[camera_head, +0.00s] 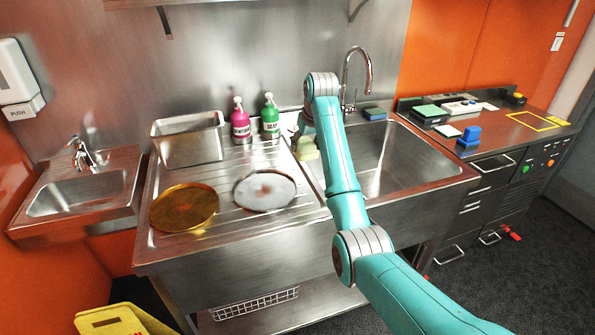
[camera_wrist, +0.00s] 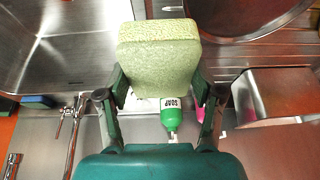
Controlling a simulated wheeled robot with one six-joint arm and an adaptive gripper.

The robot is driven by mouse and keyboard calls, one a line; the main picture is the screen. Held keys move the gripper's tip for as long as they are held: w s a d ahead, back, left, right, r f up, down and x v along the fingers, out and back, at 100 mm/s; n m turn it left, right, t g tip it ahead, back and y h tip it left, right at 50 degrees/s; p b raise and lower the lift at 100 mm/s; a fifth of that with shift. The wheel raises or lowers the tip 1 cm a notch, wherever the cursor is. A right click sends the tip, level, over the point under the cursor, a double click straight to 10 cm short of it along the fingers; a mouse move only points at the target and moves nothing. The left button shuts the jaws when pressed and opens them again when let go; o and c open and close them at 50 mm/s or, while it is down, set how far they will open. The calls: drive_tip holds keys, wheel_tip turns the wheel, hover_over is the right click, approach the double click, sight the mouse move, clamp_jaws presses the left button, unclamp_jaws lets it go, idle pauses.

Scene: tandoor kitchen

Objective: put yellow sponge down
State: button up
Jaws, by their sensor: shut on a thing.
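The yellow sponge (camera_wrist: 158,62), a pale yellow-green block, is between the two fingers of my gripper (camera_wrist: 160,88) in the wrist view. My gripper is shut on it. In the head view the sponge (camera_head: 308,148) shows just left of my arm, near the border between the ribbed drainboard (camera_head: 222,172) and the large sink basin (camera_head: 400,150). My arm hides part of the gripper there. I cannot tell how high the sponge is above the surface.
Pink (camera_head: 240,122) and green (camera_head: 270,116) soap bottles and a steel container (camera_head: 188,140) stand behind the drainboard. A brown plate (camera_head: 184,208) and a whitish stained plate (camera_head: 265,190) lie on it. The tap (camera_head: 357,75) rises behind the basin. The right counter has a yellow outline (camera_head: 530,121).

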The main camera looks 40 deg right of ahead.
sight(311, 151)
wheel_tip(311, 151, down, 10)
drive_tip(key=shift+r, duration=0.15)
idle(0.3)
drive_tip(key=shift+f, duration=0.3)
drive_tip(key=o, duration=1)
drive_tip(key=shift+r, duration=0.1)
drive_tip(key=shift+r, duration=0.3)
drive_tip(key=v, duration=1.2)
drive_tip(key=shift+f, duration=0.1)
